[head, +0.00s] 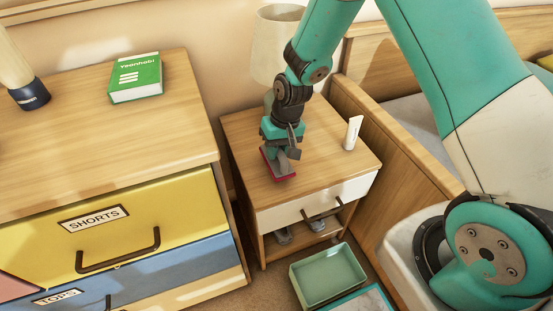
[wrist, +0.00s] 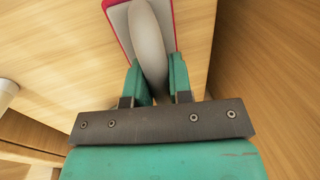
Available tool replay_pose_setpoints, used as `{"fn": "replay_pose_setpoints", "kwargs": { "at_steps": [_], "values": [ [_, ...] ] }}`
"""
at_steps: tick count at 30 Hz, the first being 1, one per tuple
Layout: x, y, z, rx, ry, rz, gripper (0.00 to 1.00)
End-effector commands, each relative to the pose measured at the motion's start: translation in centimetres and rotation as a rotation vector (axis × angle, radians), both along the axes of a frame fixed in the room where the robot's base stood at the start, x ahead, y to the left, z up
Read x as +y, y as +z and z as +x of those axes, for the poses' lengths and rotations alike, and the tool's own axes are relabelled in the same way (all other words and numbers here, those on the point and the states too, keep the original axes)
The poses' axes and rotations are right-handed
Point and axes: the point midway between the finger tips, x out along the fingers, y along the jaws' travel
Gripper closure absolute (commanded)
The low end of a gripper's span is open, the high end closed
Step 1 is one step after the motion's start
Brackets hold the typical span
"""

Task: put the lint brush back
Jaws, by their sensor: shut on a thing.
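The lint brush has a grey handle and a flat head with a red edge; it shows in the wrist view (wrist: 149,42) and in the head view (head: 284,178). My gripper (head: 285,156) is shut on the grey handle, with one finger on each side of it in the wrist view (wrist: 155,78). The brush is over the front left part of the wooden nightstand top (head: 322,178). I cannot tell whether it touches the top. My gripper hides part of the brush in the head view.
A white tube (head: 353,132) stands on the nightstand's right side, and a lamp (head: 272,45) at its back. A dresser (head: 190,120) with a green book (head: 136,78) is at left, a bed (head: 400,165) at right. A green tray (head: 327,274) is low in front.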

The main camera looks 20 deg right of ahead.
Motion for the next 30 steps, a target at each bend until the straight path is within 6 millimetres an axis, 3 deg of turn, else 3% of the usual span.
{"fn": "replay_pose_setpoints", "kwargs": {
  "at_steps": [3,6,16,17,20,30],
  "values": [
    [0.0,-2.3,-0.1,0.004,0.000,-0.001,1.00],
    [0.0,-3.3,0.0,0.003,0.000,0.000,1.00],
    [0.0,-3.6,0.0,0.002,-0.001,0.000,1.00],
    [0.0,-3.6,0.0,0.001,-0.001,0.000,0.78],
    [0.0,-3.5,0.0,0.001,0.000,0.000,0.55],
    [0.0,-3.0,0.0,0.000,-0.001,0.000,0.54]
  ]
}}
